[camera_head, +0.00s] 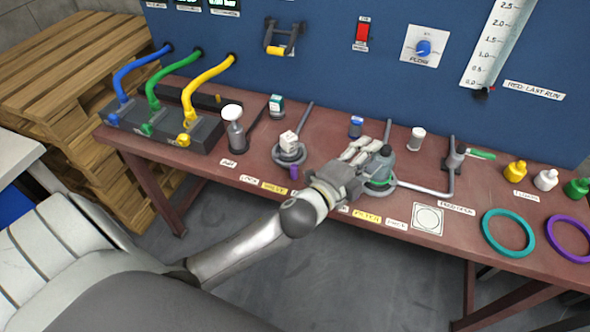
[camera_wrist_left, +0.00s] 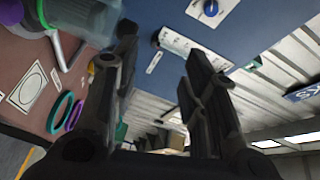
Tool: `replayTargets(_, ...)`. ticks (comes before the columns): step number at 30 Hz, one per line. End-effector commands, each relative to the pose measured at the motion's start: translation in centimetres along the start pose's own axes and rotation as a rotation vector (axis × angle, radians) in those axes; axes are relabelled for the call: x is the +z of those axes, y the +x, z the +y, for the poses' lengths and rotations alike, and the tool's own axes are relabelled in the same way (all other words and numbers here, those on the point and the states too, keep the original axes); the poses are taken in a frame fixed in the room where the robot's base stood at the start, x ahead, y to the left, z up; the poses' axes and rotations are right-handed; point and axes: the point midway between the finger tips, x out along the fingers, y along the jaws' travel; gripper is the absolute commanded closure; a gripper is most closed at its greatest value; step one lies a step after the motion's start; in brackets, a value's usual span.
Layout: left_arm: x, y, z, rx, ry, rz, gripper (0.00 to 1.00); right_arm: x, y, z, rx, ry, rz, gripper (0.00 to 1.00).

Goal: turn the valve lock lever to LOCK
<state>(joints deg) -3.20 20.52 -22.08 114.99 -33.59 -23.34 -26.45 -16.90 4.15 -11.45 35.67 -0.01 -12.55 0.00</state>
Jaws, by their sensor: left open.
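The valve (camera_head: 290,152) stands on the bench left of centre in the head view, a round grey base with a white block on top. A short purple lever (camera_head: 294,172) sticks out at its front, behind the yellow VALVE label (camera_head: 273,188) and the white LOCK label (camera_head: 249,181). My left gripper (camera_head: 368,152) is to the right of the valve, close to the grey filter housing (camera_head: 381,168); contact cannot be told. In the left wrist view, its fingers (camera_wrist_left: 160,62) are apart with nothing between them. The valve is not identifiable there. My right gripper is not in view.
Thin upright pipes (camera_head: 452,168) rise beside the housing. A blue-lidded jar (camera_head: 356,126) and a white-topped canister (camera_head: 235,128) stand on the bench. Teal (camera_head: 508,232) and purple rings lie at the right. The blue panel (camera_head: 320,80) closes off the back.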

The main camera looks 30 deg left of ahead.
Motion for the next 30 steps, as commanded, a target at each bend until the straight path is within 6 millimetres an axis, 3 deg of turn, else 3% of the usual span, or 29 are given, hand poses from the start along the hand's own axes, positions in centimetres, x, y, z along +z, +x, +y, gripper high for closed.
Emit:
replayTargets(1, -1.9, 1.0, -2.1, -0.073, 0.127, 0.09, 0.6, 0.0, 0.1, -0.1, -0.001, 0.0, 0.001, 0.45)
replayTargets(3, -4.9, 1.7, -4.4, -0.173, 0.319, 0.219, 0.6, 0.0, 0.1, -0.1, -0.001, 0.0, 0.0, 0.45)
replayTargets(6, -9.1, 1.8, -6.4, -0.309, 0.602, 0.402, 0.6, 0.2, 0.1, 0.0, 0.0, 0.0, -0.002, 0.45)
replayTargets(10, -13.5, 0.8, -6.5, -0.466, 0.974, 0.638, 0.6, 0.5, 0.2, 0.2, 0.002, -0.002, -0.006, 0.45)
replayTargets(14, -15.4, -0.6, -4.3, -0.59, 1.345, 0.879, 0.6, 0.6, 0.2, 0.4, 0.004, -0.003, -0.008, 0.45)
replayTargets(17, -14.8, -1.6, -1.8, -0.653, 1.624, 1.072, 0.6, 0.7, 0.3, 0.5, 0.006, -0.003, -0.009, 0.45)
replayTargets(20, -12.2, -2.3, 0.8, -0.681, 1.888, 1.28, 0.6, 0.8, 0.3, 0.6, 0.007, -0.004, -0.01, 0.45)
replayTargets(23, -7.6, -2.7, 2.7, -0.661, 2.126, 1.508, 0.6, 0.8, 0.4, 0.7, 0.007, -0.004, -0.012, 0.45)
replayTargets(27, 0.9, -3.3, 3.3, -0.541, 2.385, 1.86, 0.6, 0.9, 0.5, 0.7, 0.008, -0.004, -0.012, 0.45)
replayTargets(28, 2.8, -3.4, 3.1, 0.502, -2.421, -1.936, 0.6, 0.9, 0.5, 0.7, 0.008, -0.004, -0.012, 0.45)
replayTargets(30, 7.0, -4.0, 2.2, 0.368, -2.271, -1.927, 0.6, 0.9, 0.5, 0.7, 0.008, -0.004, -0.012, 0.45)
